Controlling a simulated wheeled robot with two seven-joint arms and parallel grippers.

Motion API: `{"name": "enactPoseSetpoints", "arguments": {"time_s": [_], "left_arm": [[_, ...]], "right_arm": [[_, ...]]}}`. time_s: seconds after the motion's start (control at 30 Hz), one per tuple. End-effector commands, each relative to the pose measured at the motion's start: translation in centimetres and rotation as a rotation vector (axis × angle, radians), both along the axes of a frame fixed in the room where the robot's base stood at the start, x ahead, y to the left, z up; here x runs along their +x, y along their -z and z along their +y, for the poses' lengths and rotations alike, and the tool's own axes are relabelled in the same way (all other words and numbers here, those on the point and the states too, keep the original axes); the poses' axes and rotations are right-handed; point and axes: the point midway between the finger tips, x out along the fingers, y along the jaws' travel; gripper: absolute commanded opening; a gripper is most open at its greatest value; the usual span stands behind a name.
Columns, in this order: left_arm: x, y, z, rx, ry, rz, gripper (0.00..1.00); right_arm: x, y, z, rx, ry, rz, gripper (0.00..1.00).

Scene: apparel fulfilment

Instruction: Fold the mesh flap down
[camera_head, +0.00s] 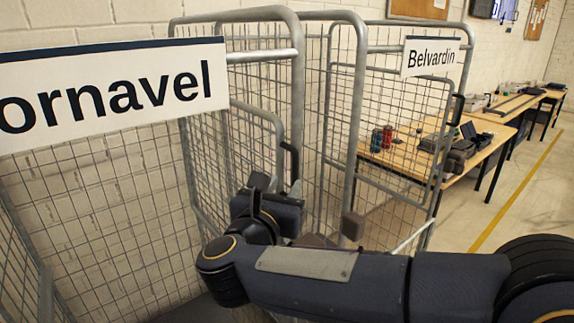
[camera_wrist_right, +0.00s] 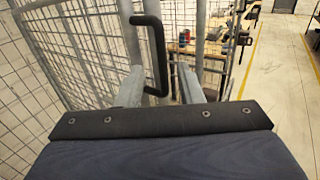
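A mesh flap (camera_head: 243,150) with a grey tube frame stands upright in the "ornavel" cage. A black handle (camera_head: 291,160) is on its right edge. The handle (camera_wrist_right: 160,55) also shows in the right wrist view. My right gripper (camera_head: 288,188) is just below the handle in the head view, its fingers mostly hidden. In the right wrist view the two grey fingers of my right gripper (camera_wrist_right: 159,87) are apart, with the handle's lower end between them in the picture. I cannot tell whether they touch it. My left gripper is not in view.
A sign (camera_head: 110,90) reading "ornavel" hangs at the left. A second mesh cage (camera_head: 385,125) with a "Belvardin" sign (camera_head: 430,56) stands to the right. A wooden table (camera_head: 398,158) with several items is behind it. Open floor with a yellow line (camera_head: 515,195) lies at the right.

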Motion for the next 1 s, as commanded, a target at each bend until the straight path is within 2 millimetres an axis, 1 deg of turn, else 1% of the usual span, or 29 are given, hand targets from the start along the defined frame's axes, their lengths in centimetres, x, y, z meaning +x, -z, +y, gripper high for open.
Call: {"name": "enactPoseSetpoints", "arguments": {"time_s": [0.03,0.1,0.2,0.33,0.5,0.73,0.77,1.0], "left_arm": [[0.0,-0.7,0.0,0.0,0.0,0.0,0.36],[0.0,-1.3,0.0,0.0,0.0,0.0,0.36],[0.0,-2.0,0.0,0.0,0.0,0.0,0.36],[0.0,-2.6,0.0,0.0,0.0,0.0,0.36],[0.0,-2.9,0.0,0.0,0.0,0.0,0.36],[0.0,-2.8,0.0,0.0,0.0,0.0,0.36],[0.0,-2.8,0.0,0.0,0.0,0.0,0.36],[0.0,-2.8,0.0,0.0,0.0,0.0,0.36]], "right_arm": [[0.8,-0.3,-0.4,-0.002,0.004,0.001,0.34],[2.0,-0.4,-0.9,-0.002,0.005,0.001,0.34],[3.5,-0.4,-1.4,-0.003,0.003,0.001,0.34],[5.1,-0.3,-1.9,-0.003,0.001,0.0,0.34],[6.0,-0.1,-2.2,-0.002,0.0,0.0,0.34],[6.0,-0.1,-2.2,-0.003,-0.001,-0.001,0.34],[6.0,-0.1,-2.2,-0.003,-0.001,-0.001,0.31],[6.0,-0.1,-2.2,-0.004,-0.001,-0.001,0.0]]}}
